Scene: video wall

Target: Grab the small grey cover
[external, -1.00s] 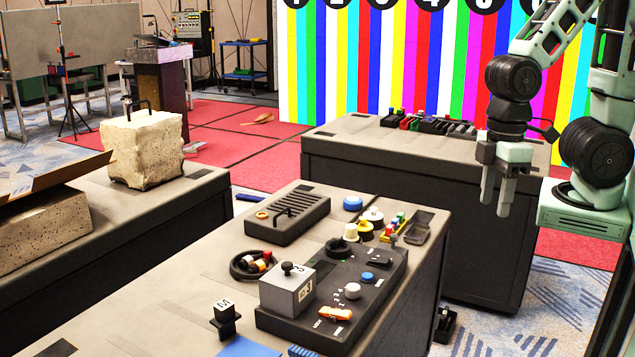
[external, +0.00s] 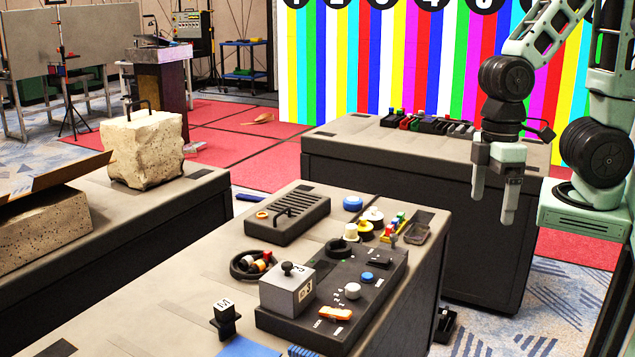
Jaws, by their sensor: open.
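A small grey box-shaped cover (external: 287,290) with a black knob on top and dark markings on its sides sits on the dark control panel (external: 372,300) on the near table. My gripper (external: 493,203) hangs at the right, pointing down, open and empty.
The near table (external: 180,300) also bears a coiled black cable (external: 252,265), a black block (external: 225,318), a blue round piece (external: 353,203) and several small parts. A second table (external: 340,140) stands behind, and a stone block (external: 142,148) sits on the left table.

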